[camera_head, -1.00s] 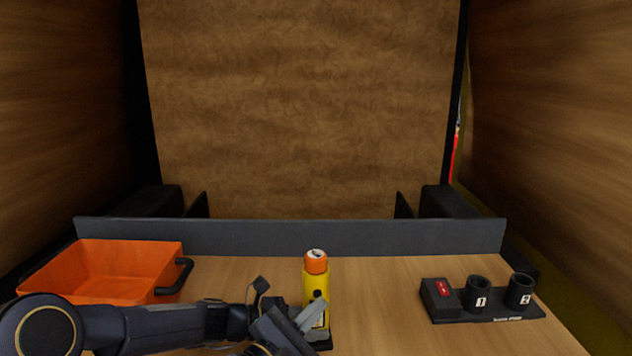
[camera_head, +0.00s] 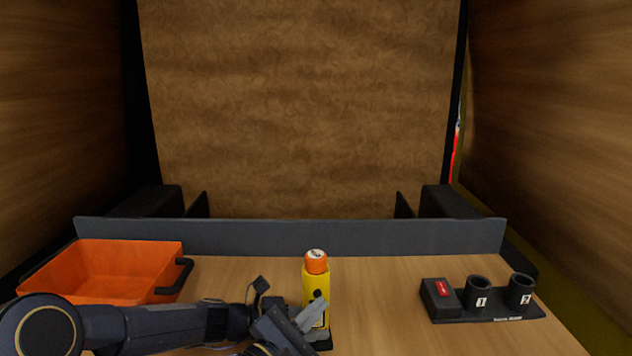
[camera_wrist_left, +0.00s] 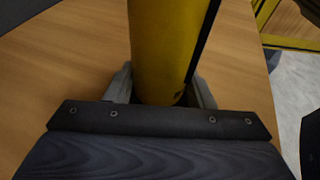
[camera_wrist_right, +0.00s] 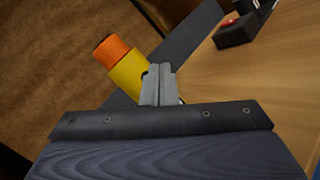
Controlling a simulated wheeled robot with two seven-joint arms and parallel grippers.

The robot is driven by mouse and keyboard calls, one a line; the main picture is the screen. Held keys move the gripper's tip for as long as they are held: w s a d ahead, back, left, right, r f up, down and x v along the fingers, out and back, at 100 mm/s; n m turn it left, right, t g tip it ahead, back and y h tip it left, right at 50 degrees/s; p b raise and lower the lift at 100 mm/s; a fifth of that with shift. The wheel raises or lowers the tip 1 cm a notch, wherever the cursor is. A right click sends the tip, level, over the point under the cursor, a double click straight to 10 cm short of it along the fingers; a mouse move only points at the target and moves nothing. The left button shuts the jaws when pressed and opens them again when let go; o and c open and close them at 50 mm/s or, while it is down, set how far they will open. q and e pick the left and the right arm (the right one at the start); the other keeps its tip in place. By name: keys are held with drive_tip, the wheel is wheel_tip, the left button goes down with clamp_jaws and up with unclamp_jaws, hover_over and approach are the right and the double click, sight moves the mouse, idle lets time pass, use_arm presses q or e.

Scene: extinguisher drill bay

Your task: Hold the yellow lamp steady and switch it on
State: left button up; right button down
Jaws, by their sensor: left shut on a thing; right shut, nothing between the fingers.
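The yellow lamp (camera_head: 315,282), with an orange cap (camera_head: 316,262) and dark marks on its side, stands upright on the table. My left gripper (camera_head: 313,315) is shut on its lower body. The left wrist view shows the lamp's yellow body (camera_wrist_left: 165,45) between the two fingers. My right gripper (camera_wrist_right: 160,70) is shut and empty. In the right wrist view its fingertips are in front of the lamp (camera_wrist_right: 127,73), partly hiding it; I cannot tell whether they touch. No glow shows on the lamp.
An orange bin (camera_head: 110,275) with a dark handle stands at the left. A black holder (camera_head: 485,313) with a red switch and two cups marked 1 and 2 stands at the right. A low grey wall (camera_head: 290,237) runs along the back. The table between lamp and holder is clear.

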idle(0.4)
drive_tip(key=shift+w, duration=0.45)
idle(0.4)
drive_tip(key=shift+s, duration=0.5)
drive_tip(key=s, duration=0.6)
drive_tip(key=shift+d, duration=0.3)
